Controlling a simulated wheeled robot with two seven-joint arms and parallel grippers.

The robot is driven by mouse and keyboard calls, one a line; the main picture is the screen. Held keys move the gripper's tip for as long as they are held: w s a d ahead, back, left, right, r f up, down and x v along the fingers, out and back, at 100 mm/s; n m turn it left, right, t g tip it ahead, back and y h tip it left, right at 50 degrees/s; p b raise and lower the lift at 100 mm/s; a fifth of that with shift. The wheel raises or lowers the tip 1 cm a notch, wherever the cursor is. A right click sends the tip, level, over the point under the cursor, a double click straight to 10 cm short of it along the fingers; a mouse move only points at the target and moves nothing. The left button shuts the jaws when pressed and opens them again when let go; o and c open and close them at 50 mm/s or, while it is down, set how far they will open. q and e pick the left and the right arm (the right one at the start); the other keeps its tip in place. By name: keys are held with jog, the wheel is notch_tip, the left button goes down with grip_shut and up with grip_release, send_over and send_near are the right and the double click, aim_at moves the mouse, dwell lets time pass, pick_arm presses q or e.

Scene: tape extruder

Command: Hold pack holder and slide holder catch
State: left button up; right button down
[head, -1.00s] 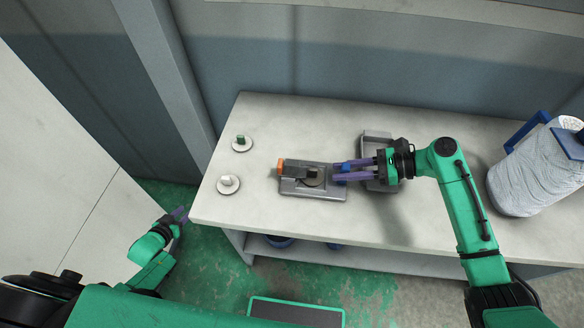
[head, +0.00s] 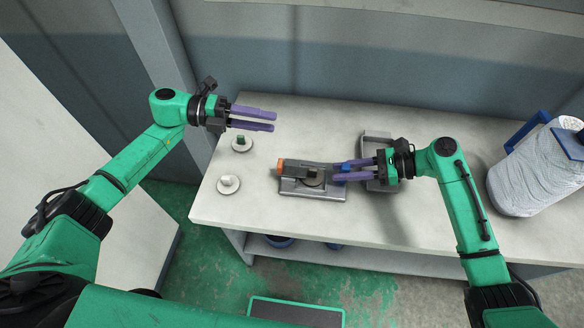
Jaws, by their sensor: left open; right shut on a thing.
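A grey metal device (head: 311,193) with a flat base and an orange-tipped bar (head: 283,166) lies on the bench, likely the pack holder with its catch. A small blue part (head: 346,168) sits at its right side. My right gripper (head: 340,172) reaches in from the right and is shut on the device's right side, at or beside the blue part; its fingers partly hide the contact. My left gripper (head: 274,120) is open and empty, above the bench to the upper left of the device, fingers pointing right.
A grey bracket (head: 377,145) stands behind my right gripper. A large thread spool (head: 536,175) stands at far right. The bench (head: 420,280) front edge is clear.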

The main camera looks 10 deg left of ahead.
aim_at(280, 164)
pick_arm(q)
jog(key=s+d+f+m+g+y, duration=0.1)
jog(key=s+d+m+g+y, duration=0.5)
jog(key=m, duration=1.4)
jog(key=f+m+t+y, duration=0.2)
jog(key=f+m+y, duration=0.1)
jog(key=m, duration=0.2)
jog(key=w+a+f+m+t+y, duration=0.1)
jog(key=f+m+t+y, duration=0.2)
jog(key=m, duration=0.2)
jog(key=w+f+m+t+y, duration=0.1)
jog(key=f+m+t+y, duration=0.1)
jog(key=m, duration=0.3)
jog(key=shift+a+f+m+y, duration=0.35)
jog(key=shift+f+y, duration=0.2)
jog(key=shift+y, duration=0.35)
